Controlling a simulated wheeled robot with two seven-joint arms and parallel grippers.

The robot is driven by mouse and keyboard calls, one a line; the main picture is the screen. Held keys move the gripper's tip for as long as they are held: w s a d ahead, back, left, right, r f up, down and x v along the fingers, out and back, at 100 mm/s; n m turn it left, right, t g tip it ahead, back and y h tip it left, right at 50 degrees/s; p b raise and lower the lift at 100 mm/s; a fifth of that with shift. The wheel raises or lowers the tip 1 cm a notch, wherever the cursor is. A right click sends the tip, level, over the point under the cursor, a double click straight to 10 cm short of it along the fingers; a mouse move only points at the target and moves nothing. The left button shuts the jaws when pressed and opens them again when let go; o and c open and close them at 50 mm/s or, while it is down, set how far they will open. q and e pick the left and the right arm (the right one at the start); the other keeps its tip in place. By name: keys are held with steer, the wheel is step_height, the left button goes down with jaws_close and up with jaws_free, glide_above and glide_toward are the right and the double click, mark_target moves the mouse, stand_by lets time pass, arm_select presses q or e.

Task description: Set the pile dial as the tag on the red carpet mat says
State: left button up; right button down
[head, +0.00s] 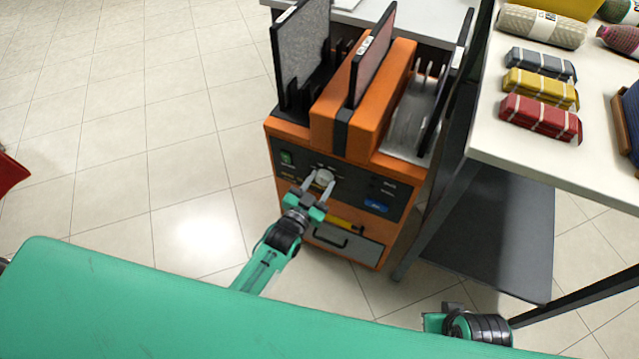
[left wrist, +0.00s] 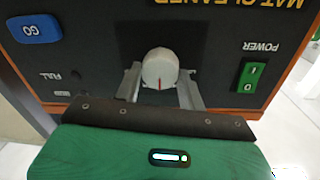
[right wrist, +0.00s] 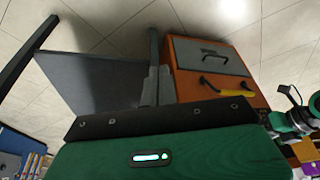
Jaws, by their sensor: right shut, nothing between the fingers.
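The pile dial is a pale round knob (head: 324,177) on the dark front panel of the orange mat cleaner (head: 377,115). In the left wrist view the dial (left wrist: 160,69) has a red pointer line toward the picture's bottom. My left gripper (left wrist: 160,82) has a finger on each side of it, very close; I cannot tell whether they touch. A mat with a reddish face (head: 375,50) stands in the machine's top, seen nearly edge-on, with a white tag (head: 365,45) too small to read. My right gripper (right wrist: 156,84) is shut and empty near the table.
A grey mat (head: 303,58) stands left of the reddish one. A white table (head: 490,140) with rolled goods stands right, with a dark shelf (head: 492,235) below. A blue GO button (left wrist: 35,29) and green power switch (left wrist: 250,76) flank the dial. Open floor lies left.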

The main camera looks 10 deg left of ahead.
arm_select(q)
steer(key=shift+c, duration=0.6)
steer(key=shift+r+n+p, duration=0.1)
steer(key=shift+n+p, duration=0.25)
steer(key=shift+n, duration=0.05)
steer(key=shift+n+p, duration=0.5)
steer(key=shift+n, duration=1.7)
arm_select(e)
steer(key=shift+g, duration=0.3)
steer(key=shift+s+x, duration=0.15)
steer(key=shift+x, duration=0.9)
steer(key=shift+s+x, duration=0.2)
steer(key=shift+x, duration=0.85)
steer(key=shift+f, duration=0.1)
arm_select(q)
steer(key=o, duration=1)
steer(key=v, duration=0.7)
steer(key=p+v, duration=0.1)
steer(key=v, duration=0.6)
steer(key=shift+f, duration=0.25)
arm_select(e)
steer(key=shift+w+f, duration=0.2)
steer(key=shift+f, duration=0.3)
steer(key=shift+s+f, duration=0.15)
steer(key=shift+s, duration=0.1)
